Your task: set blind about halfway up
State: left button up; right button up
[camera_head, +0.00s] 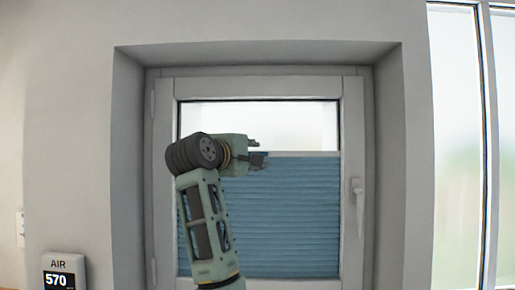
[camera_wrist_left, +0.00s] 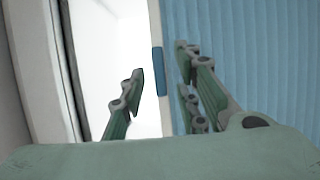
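The blue pleated blind (camera_head: 290,215) covers roughly the lower two-thirds of the window pane, and bright bare glass shows above it. Its pale top rail (camera_head: 310,154) lies level across the pane. In the left wrist view the fingers are spread apart, one over the bare glass and one over the blue fabric (camera_wrist_left: 240,50). A small blue tab (camera_wrist_left: 159,80) on the rail shows between them. I cannot tell whether either finger touches it. My right gripper is out of view.
The window frame (camera_head: 353,130) sits in a deep wall recess, with a window handle (camera_head: 359,205) on its right side. An air display (camera_head: 62,273) reading 570 is at the lower left. A tall bright window (camera_head: 458,150) stands at the right.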

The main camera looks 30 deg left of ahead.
pick_arm(q)
jog(key=shift+w+a+p, duration=0.15)
jog(key=shift+w+p, duration=0.25)
jog(key=shift+w, duration=0.45)
jog(key=shift+w+a+p, duration=0.15)
jog(key=shift+w+p, duration=0.25)
jog(key=shift+w, duration=0.45)
grip_shut()
